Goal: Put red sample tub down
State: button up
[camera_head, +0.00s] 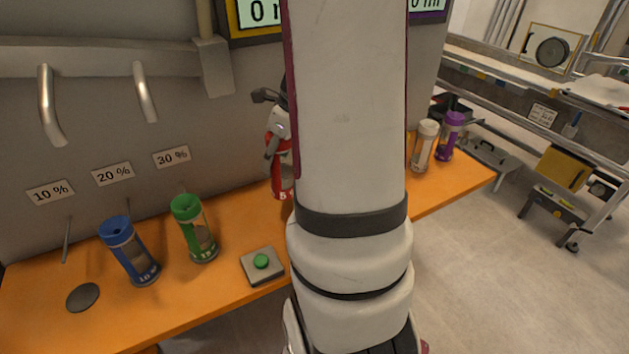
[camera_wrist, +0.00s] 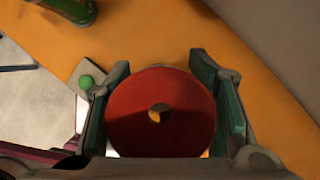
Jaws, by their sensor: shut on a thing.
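The red sample tub (camera_head: 282,178) shows in part in the head view, left of my own arm, which hides the rest of it. The wrist view looks onto its round red top (camera_wrist: 133,118), which has a hole in the middle. My gripper (camera_wrist: 160,110) is shut on the tub, with one finger on each side. Part of my gripper also shows in the head view (camera_head: 273,140). The tub looks roughly upright over the orange table (camera_head: 225,225). I cannot tell whether its base touches the table.
A blue tub (camera_head: 130,250) and a green tub (camera_head: 195,229) stand left, near a dark disc (camera_head: 83,297). A green button box (camera_head: 262,266) sits at the front edge. A white tub (camera_head: 424,147) and a purple tub (camera_head: 450,137) stand right. Handles (camera_head: 50,105) stick out from the wall.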

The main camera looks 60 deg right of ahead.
notch_tip(320, 180, down, 10)
jog(key=shift+r+b, duration=0.15)
jog(key=shift+b, duration=0.25)
jog(key=o, duration=1.4)
